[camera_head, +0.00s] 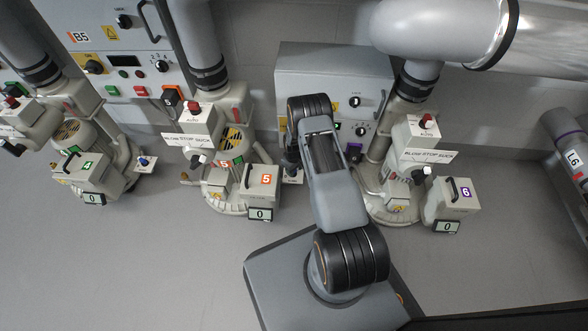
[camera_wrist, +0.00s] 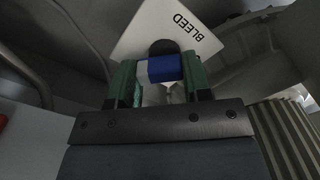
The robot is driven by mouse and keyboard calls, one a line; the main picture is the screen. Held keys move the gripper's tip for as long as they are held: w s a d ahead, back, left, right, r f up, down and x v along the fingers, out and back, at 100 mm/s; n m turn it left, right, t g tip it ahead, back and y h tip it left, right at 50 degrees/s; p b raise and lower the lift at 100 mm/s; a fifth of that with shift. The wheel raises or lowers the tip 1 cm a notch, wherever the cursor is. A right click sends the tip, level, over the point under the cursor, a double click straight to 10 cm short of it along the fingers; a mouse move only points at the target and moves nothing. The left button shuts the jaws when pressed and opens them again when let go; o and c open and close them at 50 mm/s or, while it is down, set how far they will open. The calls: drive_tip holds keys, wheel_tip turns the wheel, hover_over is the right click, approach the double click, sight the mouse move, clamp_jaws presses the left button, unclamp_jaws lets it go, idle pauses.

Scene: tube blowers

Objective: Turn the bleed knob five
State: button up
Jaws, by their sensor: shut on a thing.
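In the wrist view, my gripper (camera_wrist: 161,72) has its two green-padded fingers on either side of a knob with a blue front and a white end, the bleed knob (camera_wrist: 163,69). It is shut on this knob. Behind the knob is a white plate (camera_wrist: 163,29) marked BLEED, with a dark round part at its middle. In the head view, my gripper (camera_head: 292,165) is just right of blower five, whose box (camera_head: 262,180) carries an orange 5 and a display reading 0. The knob is hidden there behind my gripper; an edge of its white plate (camera_head: 293,178) shows.
Blower 4 (camera_head: 85,172) stands to the left, with its own blue knob (camera_head: 144,161). Blower 6 (camera_head: 455,196) stands close to the right of my arm. A grey wall cabinet (camera_head: 335,70) is behind my arm. The floor in front of blowers 4 and 5 is clear.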

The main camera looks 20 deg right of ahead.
drive_tip(key=shift+c, duration=0.7)
drive_tip(key=shift+n, duration=0.4)
drive_tip(key=shift+w+n+b, duration=0.1)
drive_tip(key=shift+n+b, duration=0.35)
drive_tip(key=shift+n, duration=0.55)
drive_tip(key=n+b, duration=0.1)
drive_tip(key=n, duration=0.5)
drive_tip(key=shift+w+a+n, duration=0.1)
drive_tip(key=shift+a+n, duration=0.05)
drive_tip(key=shift+n, duration=0.15)
drive_tip(key=n, duration=0.4)
drive_tip(key=shift+a+b, duration=0.1)
drive_tip(key=shift+b, duration=0.3)
drive_tip(key=shift+a+n, duration=0.1)
drive_tip(key=shift+n, duration=2.4)
